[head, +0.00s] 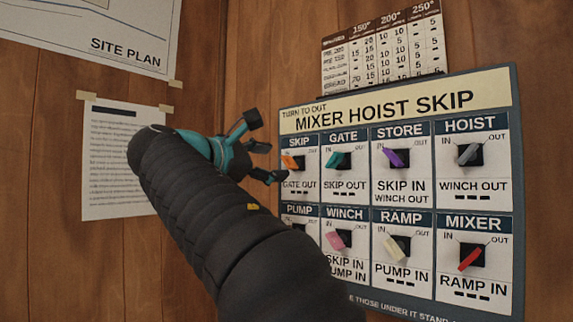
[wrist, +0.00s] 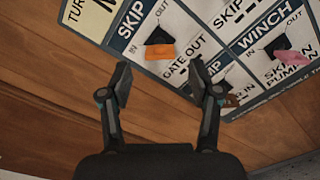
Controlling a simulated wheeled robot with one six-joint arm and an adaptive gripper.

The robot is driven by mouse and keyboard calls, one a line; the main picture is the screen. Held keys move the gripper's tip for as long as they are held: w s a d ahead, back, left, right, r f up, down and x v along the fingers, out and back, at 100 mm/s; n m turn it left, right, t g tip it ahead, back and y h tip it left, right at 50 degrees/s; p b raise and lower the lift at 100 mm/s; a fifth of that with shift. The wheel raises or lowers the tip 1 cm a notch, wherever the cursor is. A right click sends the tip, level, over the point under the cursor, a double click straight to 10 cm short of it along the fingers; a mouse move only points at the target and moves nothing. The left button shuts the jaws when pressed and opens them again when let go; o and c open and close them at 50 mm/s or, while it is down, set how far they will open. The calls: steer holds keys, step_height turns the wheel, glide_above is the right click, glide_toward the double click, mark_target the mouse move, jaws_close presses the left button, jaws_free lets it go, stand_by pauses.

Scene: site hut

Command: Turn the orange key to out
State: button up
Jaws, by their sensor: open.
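The orange key (head: 289,162) sits in a black socket under the SKIP label, at the top left of the switch panel (head: 400,92). In the wrist view the orange key (wrist: 166,65) lies just beyond the fingertips, between their lines, with IN and OUT marked near its socket. I cannot tell surely which mark it points to. My gripper (head: 262,152) is open and empty, to the left of the key in the head view. In the wrist view my gripper (wrist: 164,80) has its two fingers well apart, and the key looks untouched.
A teal key (head: 333,159) is to the right, and a pink key (head: 334,240) is below it. Purple, grey, cream and red keys are farther right. Lettering under the panel is partly hidden by my arm. Papers hang on the wooden wall to the left.

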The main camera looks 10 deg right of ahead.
mark_target(285, 163)
steer(key=shift+x, duration=2.55)
steer(key=c, duration=1.2)
